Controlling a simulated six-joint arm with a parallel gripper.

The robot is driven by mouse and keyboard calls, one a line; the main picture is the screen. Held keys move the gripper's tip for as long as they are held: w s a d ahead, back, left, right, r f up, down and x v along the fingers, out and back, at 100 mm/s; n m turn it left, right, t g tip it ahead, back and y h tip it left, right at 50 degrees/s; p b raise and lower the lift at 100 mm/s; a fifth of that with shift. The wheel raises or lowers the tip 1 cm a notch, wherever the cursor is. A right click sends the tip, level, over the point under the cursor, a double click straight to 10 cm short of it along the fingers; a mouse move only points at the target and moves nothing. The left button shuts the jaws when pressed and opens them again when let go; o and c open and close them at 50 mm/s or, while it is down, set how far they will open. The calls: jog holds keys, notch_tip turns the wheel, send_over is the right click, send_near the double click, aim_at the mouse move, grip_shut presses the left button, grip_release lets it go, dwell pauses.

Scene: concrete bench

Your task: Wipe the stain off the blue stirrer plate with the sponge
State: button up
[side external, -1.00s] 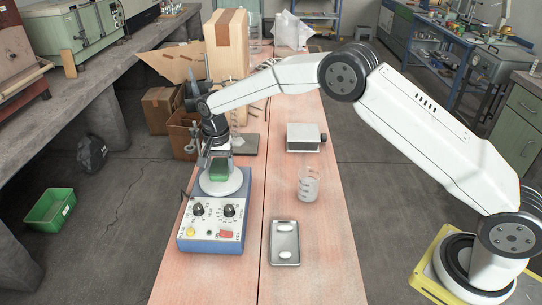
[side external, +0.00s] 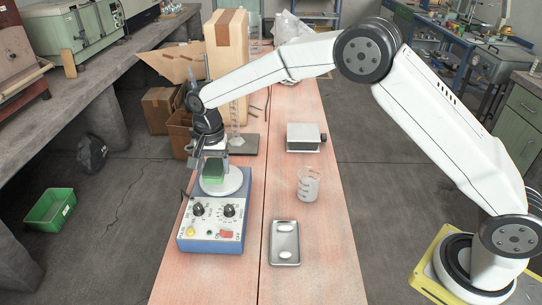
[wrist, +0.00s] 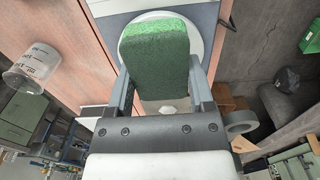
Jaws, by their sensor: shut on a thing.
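The blue stirrer (side external: 212,240) stands on the bench, with knobs on its front panel and a round pale plate (side external: 234,184) on top. My gripper (side external: 213,166) is over that plate, shut on the green sponge (side external: 213,172). In the wrist view the sponge (wrist: 158,55) sits between the two fingers and covers much of the plate (wrist: 203,50). I cannot tell whether the sponge touches the plate. No stain shows clearly; the sponge may hide it. A small whitish patch shows below the sponge in the wrist view.
A glass beaker (side external: 308,186) and a metal tray (side external: 284,260) with white oval pieces stand right of the stirrer. A pale box-like device (side external: 303,137) is farther back. A stand with a dark base (side external: 245,144) is behind the plate.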

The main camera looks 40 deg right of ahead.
jog(key=shift+r, duration=1.95)
